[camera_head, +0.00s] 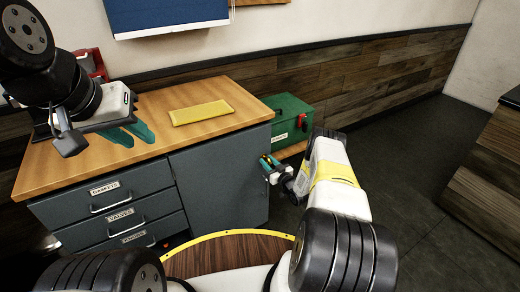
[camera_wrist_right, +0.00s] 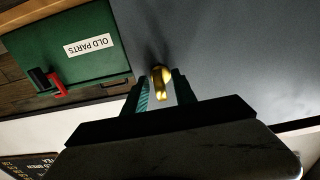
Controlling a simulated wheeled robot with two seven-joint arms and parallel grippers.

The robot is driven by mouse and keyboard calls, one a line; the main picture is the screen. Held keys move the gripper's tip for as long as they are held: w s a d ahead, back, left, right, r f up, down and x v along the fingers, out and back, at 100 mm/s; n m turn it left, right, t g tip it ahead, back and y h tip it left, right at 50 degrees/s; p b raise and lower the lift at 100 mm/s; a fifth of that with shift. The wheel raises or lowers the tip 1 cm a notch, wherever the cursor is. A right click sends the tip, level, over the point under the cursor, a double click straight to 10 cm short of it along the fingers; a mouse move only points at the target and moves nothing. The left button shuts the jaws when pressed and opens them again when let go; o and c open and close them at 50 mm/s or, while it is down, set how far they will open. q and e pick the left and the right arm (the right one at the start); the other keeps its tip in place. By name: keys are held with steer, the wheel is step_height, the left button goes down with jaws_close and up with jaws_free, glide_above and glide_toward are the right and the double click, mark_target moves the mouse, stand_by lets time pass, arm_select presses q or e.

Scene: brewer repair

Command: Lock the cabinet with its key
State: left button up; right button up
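The grey cabinet (camera_head: 225,180) is under the wooden worktop, and its door is flush with the front. My right gripper (camera_head: 268,165) is at the right edge of the door. In the right wrist view, a brass-coloured key (camera_wrist_right: 160,80) sits between the teal-padded fingers, which close on its sides. The key points at the dark door face (camera_wrist_right: 220,50); the lock and the key's tip are hidden. My left gripper (camera_head: 131,134) is above the left part of the worktop, fingers apart and empty.
A yellow pad (camera_head: 201,112) lies on the worktop (camera_head: 165,100). Labelled drawers (camera_head: 118,205) are left of the door. A green "OLD PARTS" box (camera_head: 290,120) stands right of the cabinet, close to my right gripper. Open floor (camera_head: 425,190) lies further right.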

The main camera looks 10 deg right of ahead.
steer(key=v, duration=0.7)
steer(key=shift+s+d, duration=0.15)
steer(key=shift+s, duration=0.2)
